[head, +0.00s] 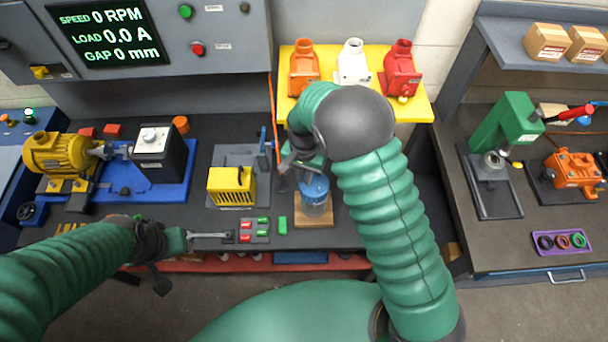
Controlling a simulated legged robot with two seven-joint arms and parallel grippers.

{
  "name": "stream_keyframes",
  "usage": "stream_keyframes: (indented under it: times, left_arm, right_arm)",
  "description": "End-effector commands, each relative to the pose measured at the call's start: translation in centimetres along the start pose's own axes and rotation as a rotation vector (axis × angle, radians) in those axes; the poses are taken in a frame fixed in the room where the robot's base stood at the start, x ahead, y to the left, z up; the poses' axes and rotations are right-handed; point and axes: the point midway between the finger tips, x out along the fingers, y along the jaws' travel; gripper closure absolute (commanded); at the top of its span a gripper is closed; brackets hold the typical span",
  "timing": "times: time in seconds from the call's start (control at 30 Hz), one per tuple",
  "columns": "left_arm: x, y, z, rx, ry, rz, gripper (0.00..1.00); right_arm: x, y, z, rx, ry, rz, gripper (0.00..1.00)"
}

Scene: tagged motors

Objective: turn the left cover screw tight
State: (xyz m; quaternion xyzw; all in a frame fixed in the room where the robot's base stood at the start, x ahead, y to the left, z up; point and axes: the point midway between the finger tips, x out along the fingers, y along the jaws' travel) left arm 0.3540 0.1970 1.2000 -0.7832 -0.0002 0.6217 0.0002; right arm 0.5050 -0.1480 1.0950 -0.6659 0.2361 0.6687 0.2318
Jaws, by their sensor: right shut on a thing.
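My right gripper (302,162) is at the middle of the bench, just above a blue, partly see-through cylinder (315,192) on a wooden block (313,217). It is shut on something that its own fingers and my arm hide. I cannot tell whether it touches the cylinder. My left gripper (178,240) is low at the left front of the bench, beside a grey wrench (210,235); I cannot tell whether it holds the wrench. A yellow slotted box (231,187) stands on a grey plate. I cannot make out the left cover screw.
A yellow motor (57,153) on a blue base stands at the left. Red and green tags (245,238) lie near the front edge. Orange, white and red housings stand on a yellow shelf (426,108) behind. A green press (505,130) stands on the right bench.

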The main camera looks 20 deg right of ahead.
Motion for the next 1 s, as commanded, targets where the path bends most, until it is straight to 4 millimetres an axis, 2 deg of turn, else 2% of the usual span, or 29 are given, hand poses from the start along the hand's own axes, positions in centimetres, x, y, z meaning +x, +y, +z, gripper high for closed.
stream_keyframes:
  times: [0.23, 0.67, 0.7, 0.83, 0.87, 1.0]
  left_arm:
    - [-0.12, 0.0, -0.03, 0.0, 0.0, 0.0, 0.64]
    - [-0.13, 0.0, -0.03, 0.0, 0.0, 0.0, 0.64]
    - [-0.13, 0.0, -0.03, 0.0, 0.0, 0.0, 0.64]
    - [-0.13, 0.0, -0.03, 0.0, 0.0, 0.0, 0.64]
    - [-0.12, 0.0, -0.03, 0.0, 0.0, 0.0, 0.64]
    - [-0.11, 0.0, -0.03, 0.0, 0.0, 0.0, 0.64]
  right_arm:
    - [-0.24, -0.18, -0.17, 0.062, 0.004, -0.005, 1.0]
    - [-0.29, -0.23, -0.22, 0.071, 0.006, -0.007, 1.0]
    - [-0.29, -0.24, -0.23, 0.071, 0.006, -0.007, 0.83]
    - [-0.23, -0.19, -0.19, 0.07, 0.005, -0.005, 0.66]
    - [-0.21, -0.18, -0.17, 0.07, 0.004, -0.005, 0.63]
    - [-0.13, -0.14, -0.14, 0.07, 0.003, -0.003, 0.63]
